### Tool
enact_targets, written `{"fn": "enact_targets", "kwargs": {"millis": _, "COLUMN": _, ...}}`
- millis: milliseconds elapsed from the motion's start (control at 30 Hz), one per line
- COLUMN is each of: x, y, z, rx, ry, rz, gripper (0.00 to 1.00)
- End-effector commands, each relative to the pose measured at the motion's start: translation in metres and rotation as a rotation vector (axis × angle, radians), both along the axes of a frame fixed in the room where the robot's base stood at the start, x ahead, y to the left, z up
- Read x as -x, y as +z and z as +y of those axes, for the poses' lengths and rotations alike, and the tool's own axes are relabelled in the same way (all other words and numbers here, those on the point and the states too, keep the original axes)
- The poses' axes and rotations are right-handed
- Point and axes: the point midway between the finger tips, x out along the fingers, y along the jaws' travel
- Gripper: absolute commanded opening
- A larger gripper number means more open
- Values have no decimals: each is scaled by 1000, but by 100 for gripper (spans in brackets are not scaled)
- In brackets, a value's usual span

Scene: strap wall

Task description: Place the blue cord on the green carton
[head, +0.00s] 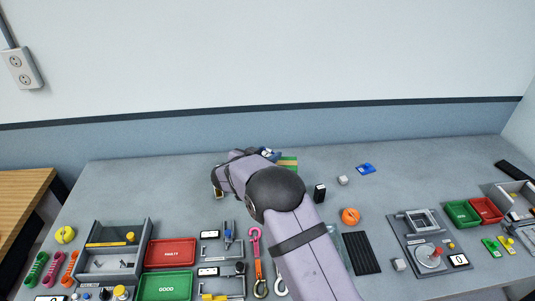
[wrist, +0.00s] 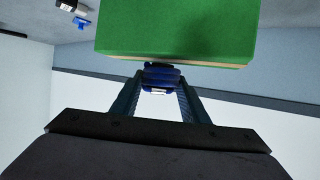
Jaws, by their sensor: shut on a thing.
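The blue cord (wrist: 160,76) is a small coiled bundle in the wrist view. My gripper (wrist: 160,86) is shut on it, with a fingertip on each side. The green carton (wrist: 175,28) fills the top of the wrist view, just beyond the cord. The cord appears close to the carton's edge; I cannot tell whether they touch. In the head view the carton (head: 288,161) shows as a green and tan block at the back of the table, partly hidden by my arm. My gripper's fingertips are not clear in the head view.
A blue item (head: 366,169), a white cube (head: 343,180) and a black box (head: 320,193) stand right of the carton. An orange round thing (head: 350,216) is nearer. Red (head: 170,253) and green trays and several tools fill the front left. The back right table is mostly clear.

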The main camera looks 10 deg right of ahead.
Motion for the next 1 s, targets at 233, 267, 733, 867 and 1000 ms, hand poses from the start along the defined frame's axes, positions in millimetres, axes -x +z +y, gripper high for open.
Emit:
{"fn": "enact_targets", "kwargs": {"millis": 233, "x": 0, "y": -3, "z": 0, "rx": -1, "ry": -1, "rz": -2, "gripper": 18}}
{"fn": "enact_targets", "kwargs": {"millis": 267, "x": 0, "y": -3, "z": 0, "rx": -1, "ry": -1, "rz": -2, "gripper": 18}}
{"fn": "enact_targets", "kwargs": {"millis": 733, "x": 0, "y": -6, "z": 0, "rx": -1, "ry": 0, "rz": -1, "gripper": 59}}
{"fn": "enact_targets", "kwargs": {"millis": 867, "x": 0, "y": -5, "z": 0, "rx": 0, "ry": 0, "rz": -1, "gripper": 59}}
{"fn": "enact_targets", "kwargs": {"millis": 1000, "x": 2, "y": -2, "z": 2, "rx": -1, "ry": 1, "rz": -2, "gripper": 59}}
